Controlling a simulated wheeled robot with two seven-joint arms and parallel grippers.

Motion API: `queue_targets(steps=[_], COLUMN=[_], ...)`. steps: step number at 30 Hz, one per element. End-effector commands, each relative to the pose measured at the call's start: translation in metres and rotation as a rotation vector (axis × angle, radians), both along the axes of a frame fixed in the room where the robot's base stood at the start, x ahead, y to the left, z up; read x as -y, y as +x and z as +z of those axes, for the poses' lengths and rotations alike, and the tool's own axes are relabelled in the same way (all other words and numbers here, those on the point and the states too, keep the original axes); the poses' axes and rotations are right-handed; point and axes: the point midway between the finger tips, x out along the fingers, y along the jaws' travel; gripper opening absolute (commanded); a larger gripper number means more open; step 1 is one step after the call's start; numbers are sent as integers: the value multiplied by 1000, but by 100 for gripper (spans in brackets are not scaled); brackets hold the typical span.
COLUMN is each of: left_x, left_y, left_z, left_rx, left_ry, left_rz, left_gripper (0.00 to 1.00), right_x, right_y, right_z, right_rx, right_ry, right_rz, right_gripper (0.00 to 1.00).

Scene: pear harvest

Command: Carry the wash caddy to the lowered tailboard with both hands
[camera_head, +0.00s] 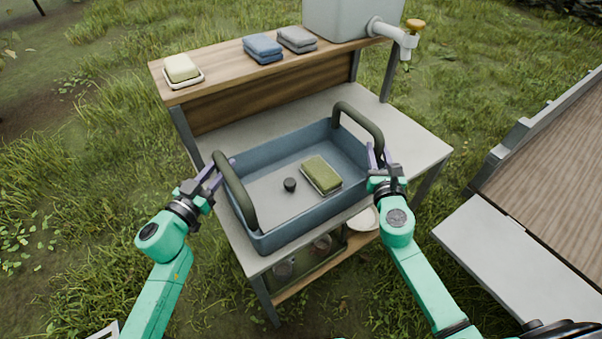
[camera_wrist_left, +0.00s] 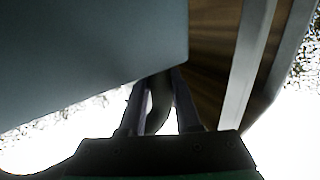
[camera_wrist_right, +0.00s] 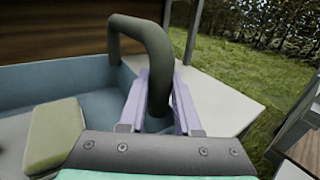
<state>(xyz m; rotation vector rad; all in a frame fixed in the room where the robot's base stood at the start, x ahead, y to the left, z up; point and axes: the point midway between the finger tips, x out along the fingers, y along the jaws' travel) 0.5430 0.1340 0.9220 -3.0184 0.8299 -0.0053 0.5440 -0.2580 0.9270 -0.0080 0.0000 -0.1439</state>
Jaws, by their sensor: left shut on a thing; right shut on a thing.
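The wash caddy (camera_head: 290,233) is a blue-grey open tray with a dark arched handle at each end. It stands on the grey worktop of the wash stand. A green sponge (camera_head: 321,174) and a small dark round piece (camera_head: 290,184) lie inside it. My left gripper (camera_head: 222,167) is shut on the left handle (camera_head: 236,190); the left wrist view shows that handle between the fingers (camera_wrist_left: 160,85). My right gripper (camera_head: 378,156) is shut on the right handle (camera_head: 358,122), which also shows between the fingers in the right wrist view (camera_wrist_right: 158,90). The lowered tailboard (camera_head: 510,262) is a pale flat panel at the right.
The back shelf holds a soap dish (camera_head: 182,70), a folded blue cloth (camera_head: 262,47) and a folded grey cloth (camera_head: 297,39). A grey tank (camera_head: 350,14) with a tap stands behind. Bare worktop (camera_head: 410,141) shows right of the caddy. Grass separates the stand from the tailboard.

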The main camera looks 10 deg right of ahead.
Motion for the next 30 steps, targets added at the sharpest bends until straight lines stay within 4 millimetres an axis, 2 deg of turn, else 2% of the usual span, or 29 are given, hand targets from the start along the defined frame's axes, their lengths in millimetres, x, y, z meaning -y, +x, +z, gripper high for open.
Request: queue_targets(steps=[10,14,21,30], left_x=[0,0,0,0], left_y=[0,0,0,0], left_z=[3,16,50,51], left_rx=[1,2,2,2], left_ry=[-1,-1,-1,-1], left_rz=[-1,-1,-1,-1], left_gripper=[0,0,0,0], right_x=[0,0,0,0], right_y=[0,0,0,0], right_z=[2,15,50,51], right_rx=[-1,0,1,1], right_ry=[0,0,0,0], right_rz=[0,0,0,0], right_gripper=[0,0,0,0])
